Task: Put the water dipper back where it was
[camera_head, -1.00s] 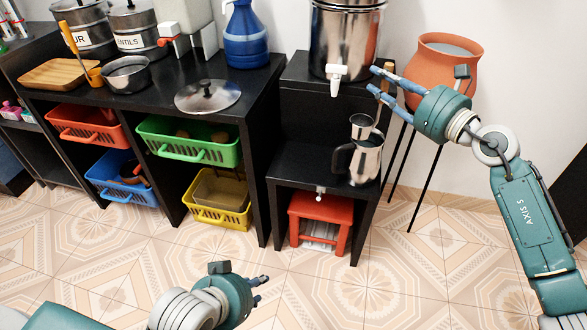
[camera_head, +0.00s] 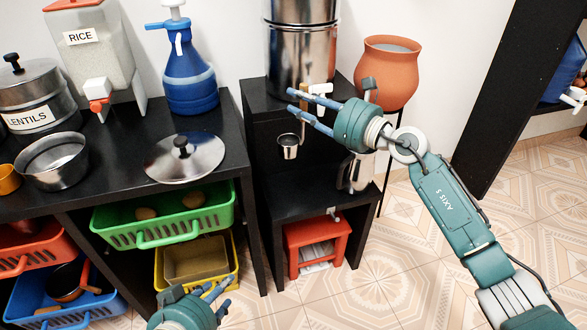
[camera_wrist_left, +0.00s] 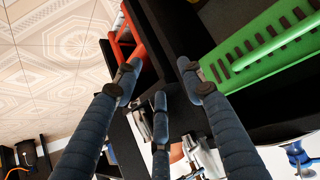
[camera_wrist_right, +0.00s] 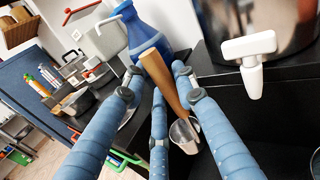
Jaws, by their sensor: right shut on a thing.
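The water dipper has a wooden handle and a small metal cup (camera_head: 288,146). In the head view it hangs from my right gripper (camera_head: 292,101) in front of the black stand. The right wrist view shows its wooden handle (camera_wrist_right: 162,80) between the fingers of my right gripper (camera_wrist_right: 160,86), with the metal cup (camera_wrist_right: 185,135) below. The handle is tilted in that view. My left gripper (camera_head: 221,293) is low in front of the shelves. Its fingers are apart and empty in the left wrist view (camera_wrist_left: 158,82).
The steel water container (camera_head: 299,50) with a white tap (camera_head: 320,89) stands on the black stand (camera_head: 268,115). A metal pitcher (camera_head: 355,174) sits lower, partly behind my right arm. A clay pot (camera_head: 388,80) stands at right. A steel lid (camera_head: 185,160) lies on the left counter.

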